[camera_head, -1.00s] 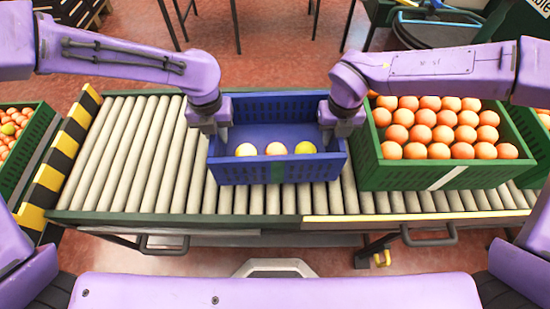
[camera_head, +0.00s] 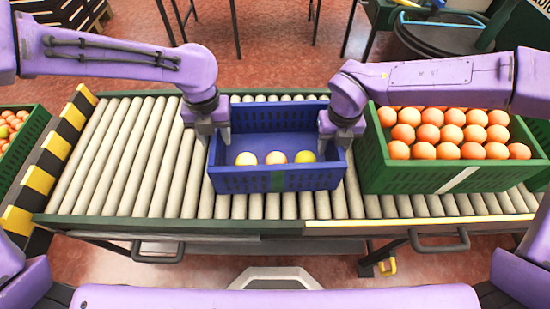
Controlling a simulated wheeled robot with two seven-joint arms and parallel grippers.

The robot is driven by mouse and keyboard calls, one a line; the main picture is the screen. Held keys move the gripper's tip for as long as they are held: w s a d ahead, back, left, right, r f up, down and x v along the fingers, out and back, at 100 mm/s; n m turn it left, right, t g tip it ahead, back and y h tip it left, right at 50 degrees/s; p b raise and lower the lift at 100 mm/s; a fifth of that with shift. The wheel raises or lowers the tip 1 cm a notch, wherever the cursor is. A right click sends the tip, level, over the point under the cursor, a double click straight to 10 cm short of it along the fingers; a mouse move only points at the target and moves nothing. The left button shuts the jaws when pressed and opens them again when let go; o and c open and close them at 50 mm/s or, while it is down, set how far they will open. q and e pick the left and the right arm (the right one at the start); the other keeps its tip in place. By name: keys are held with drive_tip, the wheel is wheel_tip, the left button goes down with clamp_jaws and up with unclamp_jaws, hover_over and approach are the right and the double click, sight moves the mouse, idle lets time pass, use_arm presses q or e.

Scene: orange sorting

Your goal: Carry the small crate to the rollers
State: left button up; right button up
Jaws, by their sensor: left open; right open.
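My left gripper (camera_head: 220,138) is open at the crate's left wall. My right gripper (camera_head: 331,142) is open at the crate's right wall. Fingers show against the inside of both walls. I cannot tell whether they touch the walls.
A larger green crate (camera_head: 420,178) full of oranges (camera_head: 450,134) stands close to the right on the rollers. The rollers left of the blue crate are bare up to a yellow-and-black striped barrier (camera_head: 55,145). Another green crate (camera_head: 18,155) lies beyond it.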

use_arm(q)
wheel_tip(320, 180, up, 9)
drive_tip(key=shift+f, duration=0.2)
drive_tip(key=shift+r, duration=0.15)
use_arm(e)
drive_tip(key=shift+r, duration=0.3)
wheel_tip(320, 180, up, 12)
drive_tip(key=shift+f, duration=0.25)
